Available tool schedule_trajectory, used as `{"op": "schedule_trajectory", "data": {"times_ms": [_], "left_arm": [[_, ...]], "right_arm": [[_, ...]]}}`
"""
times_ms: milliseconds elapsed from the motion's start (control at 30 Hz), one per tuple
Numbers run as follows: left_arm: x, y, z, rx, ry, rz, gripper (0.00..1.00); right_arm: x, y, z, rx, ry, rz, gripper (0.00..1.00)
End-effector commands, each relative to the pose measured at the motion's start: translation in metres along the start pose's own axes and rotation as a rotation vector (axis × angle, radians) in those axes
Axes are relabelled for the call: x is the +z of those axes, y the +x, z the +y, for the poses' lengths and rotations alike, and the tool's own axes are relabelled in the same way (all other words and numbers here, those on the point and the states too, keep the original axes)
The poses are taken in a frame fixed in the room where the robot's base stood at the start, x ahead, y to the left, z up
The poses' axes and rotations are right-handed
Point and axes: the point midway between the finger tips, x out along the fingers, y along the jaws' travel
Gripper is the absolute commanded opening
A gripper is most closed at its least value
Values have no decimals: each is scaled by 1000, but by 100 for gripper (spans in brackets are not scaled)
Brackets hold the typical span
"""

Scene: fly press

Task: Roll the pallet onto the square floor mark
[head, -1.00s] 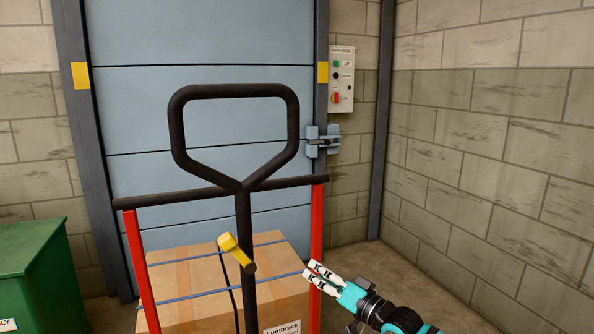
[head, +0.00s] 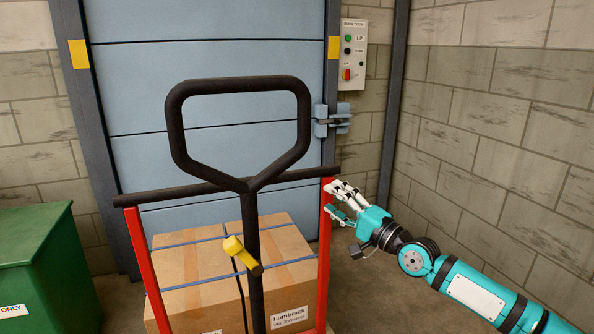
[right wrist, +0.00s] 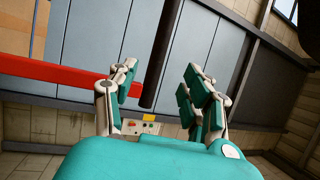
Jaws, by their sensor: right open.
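A pallet truck stands in front of me with a black loop handle (head: 240,86), a black crossbar (head: 300,178) and red side posts (head: 325,245). A yellow lever (head: 236,246) is on its stem. A strapped cardboard load (head: 285,250) sits behind the stem; the pallet under it and the square floor mark are not visible. My right gripper (head: 335,201) is open at the right post, just below the crossbar's end. In the right wrist view, the black bar (right wrist: 162,50) shows between the open fingers (right wrist: 158,85), and the red post (right wrist: 50,75) runs behind the left finger. Contact is unclear.
A blue-grey shutter door (head: 210,60) with a latch (head: 330,120) is behind the load. A control box (head: 353,50) hangs right of it. A green bin (head: 35,250) stands at left, and a block wall (head: 500,110) closes the right side.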

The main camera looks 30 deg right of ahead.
Motion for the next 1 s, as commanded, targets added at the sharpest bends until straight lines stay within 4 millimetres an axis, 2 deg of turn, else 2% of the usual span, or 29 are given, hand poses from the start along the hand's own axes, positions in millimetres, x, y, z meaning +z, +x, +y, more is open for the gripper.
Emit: {"op": "schedule_trajectory", "data": {"times_ms": [133, 400, 600, 800, 1000], "left_arm": [[10, 22, 1, 2, 2, -16, 40], [22, 45, 2, 4, 4, -27, 40], [26, 51, 3, 4, 5, -30, 40], [22, 46, 2, 4, 4, -25, 40], [16, 35, 2, 3, 3, -19, 40]], "right_arm": [[1, 18, -5, -4, -1, -2, 49], [1, 51, -3, -4, -1, -1, 49], [1, 80, -2, -3, -2, -2, 49], [1, 107, 0, -2, -2, -2, 49], [1, 125, 0, -1, -1, -1, 49]]}}
